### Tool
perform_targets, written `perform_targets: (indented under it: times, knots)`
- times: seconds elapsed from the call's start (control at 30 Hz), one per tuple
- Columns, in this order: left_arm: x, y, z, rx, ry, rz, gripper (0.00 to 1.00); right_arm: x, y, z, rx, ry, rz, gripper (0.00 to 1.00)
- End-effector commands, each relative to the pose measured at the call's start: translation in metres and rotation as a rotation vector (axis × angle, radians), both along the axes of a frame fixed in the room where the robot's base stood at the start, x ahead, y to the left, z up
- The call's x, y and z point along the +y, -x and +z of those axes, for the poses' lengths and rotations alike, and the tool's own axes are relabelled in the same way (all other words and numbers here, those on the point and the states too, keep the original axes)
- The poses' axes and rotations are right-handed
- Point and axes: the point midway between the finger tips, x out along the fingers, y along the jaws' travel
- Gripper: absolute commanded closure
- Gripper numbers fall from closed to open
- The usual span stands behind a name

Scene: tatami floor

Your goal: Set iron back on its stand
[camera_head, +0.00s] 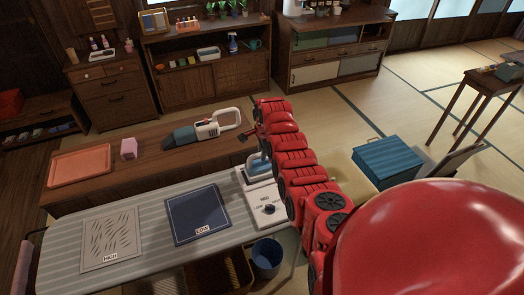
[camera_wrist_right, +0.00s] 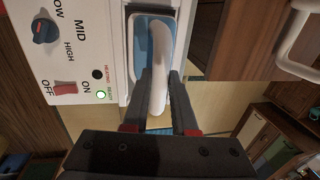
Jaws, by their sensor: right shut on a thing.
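The iron (camera_head: 258,168) is blue with a white handle. It lies over the upper end of the white stand (camera_head: 266,208), on the right end of the striped ironing board. In the right wrist view the two dark fingers of my right gripper (camera_wrist_right: 160,78) are on either side of the iron's handle (camera_wrist_right: 158,60), shut on it. The blue body sits within the outline of the stand's recess; whether it rests fully there I cannot tell. The stand's control face (camera_wrist_right: 75,55) shows a dial, a red switch and a lit green light. My left gripper is out of view.
The ironing board (camera_head: 150,225) holds a grey HIGH cloth (camera_head: 112,240) and a blue LOW cloth (camera_head: 200,212). Behind it, a wooden table bears a handheld vacuum (camera_head: 205,128), a pink box (camera_head: 129,148) and an orange tray (camera_head: 80,165). A blue bin (camera_head: 267,258) stands below.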

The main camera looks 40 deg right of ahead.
Motion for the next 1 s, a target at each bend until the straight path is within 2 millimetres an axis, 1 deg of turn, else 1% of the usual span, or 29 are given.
perform_targets:
  times: [0.13,0.23,0.27,0.4,0.43,0.67,0.77,0.83,1.0]
  knots:
    - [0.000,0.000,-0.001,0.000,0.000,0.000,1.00,-0.001,-0.001,0.001,-0.004,0.002,0.000,1.00]
    - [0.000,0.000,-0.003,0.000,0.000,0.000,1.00,-0.001,-0.001,-0.002,-0.004,0.002,0.000,1.00]
    - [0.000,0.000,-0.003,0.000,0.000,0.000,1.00,-0.001,-0.001,-0.002,-0.003,0.002,0.000,0.72]
    - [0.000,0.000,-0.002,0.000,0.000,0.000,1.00,-0.001,0.000,-0.002,-0.002,0.001,0.000,0.47]
    - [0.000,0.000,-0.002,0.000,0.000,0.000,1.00,-0.001,0.000,-0.002,-0.002,0.001,0.000,0.44]
    - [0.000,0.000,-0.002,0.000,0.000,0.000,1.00,0.000,0.000,-0.002,-0.001,0.001,0.000,0.44]
    - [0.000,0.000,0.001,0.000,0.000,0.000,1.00,0.000,0.000,0.002,-0.001,0.000,0.000,0.44]
    - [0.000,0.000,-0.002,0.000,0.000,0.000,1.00,0.000,0.000,0.002,-0.002,0.001,0.001,0.44]
    - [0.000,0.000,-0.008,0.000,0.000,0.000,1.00,0.000,0.002,0.015,-0.005,0.001,0.001,0.44]
